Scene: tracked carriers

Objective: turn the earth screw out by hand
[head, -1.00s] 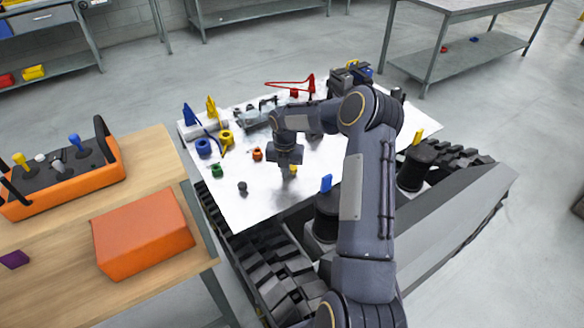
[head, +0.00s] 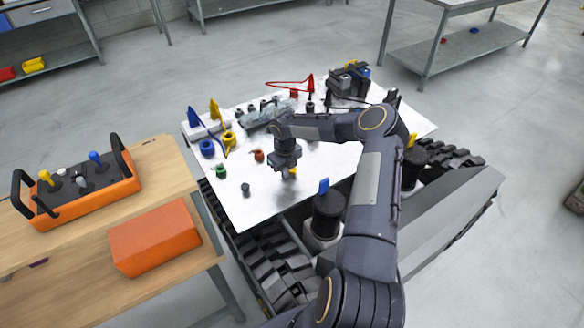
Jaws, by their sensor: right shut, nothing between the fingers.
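My right arm reaches over a white panel (head: 262,205) on the tracked carrier. Its gripper (head: 288,175) points down at the panel, shut and empty. A small yellow piece (head: 293,171) shows right beside the fingertips; the gripper partly hides it, and I cannot tell whether they touch. I cannot tell for certain which small part is the earth screw. A green ring-like part (head: 221,171) and a dark knob (head: 245,187) stand to the left of the gripper. My left gripper is not in view.
An orange part (head: 259,155), blue ring (head: 207,148) and yellow ring (head: 229,138) stand on the panel's left side. A wooden bench at left holds an orange box (head: 155,240) and a control box (head: 85,188). The panel's front middle is mostly bare.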

